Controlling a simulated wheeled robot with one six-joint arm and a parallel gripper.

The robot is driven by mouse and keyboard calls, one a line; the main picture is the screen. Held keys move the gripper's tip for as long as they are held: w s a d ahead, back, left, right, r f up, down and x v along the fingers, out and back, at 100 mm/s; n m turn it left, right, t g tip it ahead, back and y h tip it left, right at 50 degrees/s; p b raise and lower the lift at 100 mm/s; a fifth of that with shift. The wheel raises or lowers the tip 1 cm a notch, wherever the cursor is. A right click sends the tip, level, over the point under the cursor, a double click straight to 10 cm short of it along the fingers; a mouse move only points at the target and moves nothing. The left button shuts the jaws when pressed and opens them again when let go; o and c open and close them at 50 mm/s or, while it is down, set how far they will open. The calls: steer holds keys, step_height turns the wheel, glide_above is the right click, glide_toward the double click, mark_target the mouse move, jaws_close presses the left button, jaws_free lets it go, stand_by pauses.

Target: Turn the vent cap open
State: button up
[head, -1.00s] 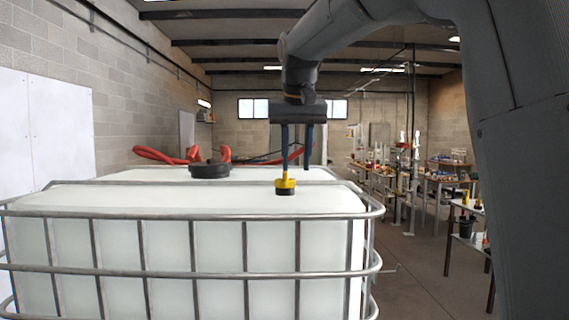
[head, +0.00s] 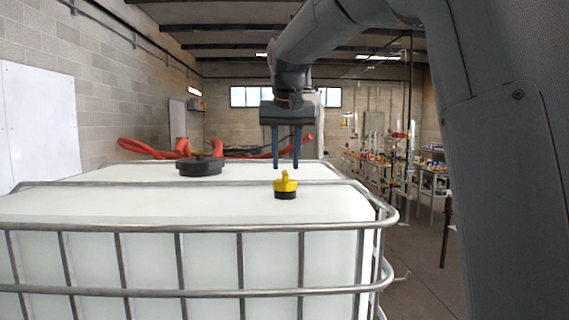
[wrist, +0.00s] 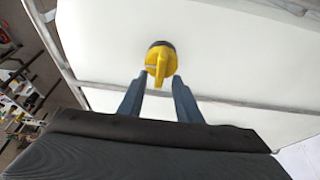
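The vent cap (head: 285,183) is yellow with a raised grip on a black base, and it stands on top of the white caged tank (head: 120,200) near its right end. In the wrist view the vent cap (wrist: 158,60) shows just beyond the fingertips. My gripper (head: 285,166) points down with its two blue fingers apart and nothing between them. In the head view its tips are a little above the cap in the picture. In the wrist view my gripper (wrist: 161,82) is open, and its fingers do not enclose the cap.
A large black lid (head: 200,165) sits on the tank, left of the cap. Metal cage bars (head: 180,228) run around the tank. Red hoses (head: 150,150) lie behind it. Workbenches (head: 425,170) stand at the right rear, with bare floor (head: 415,245) in front.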

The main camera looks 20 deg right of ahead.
steer(key=shift+p+x, duration=0.4)
steer(key=shift+x, duration=1.05)
steer(key=shift+c, duration=0.4)
jaws_close()
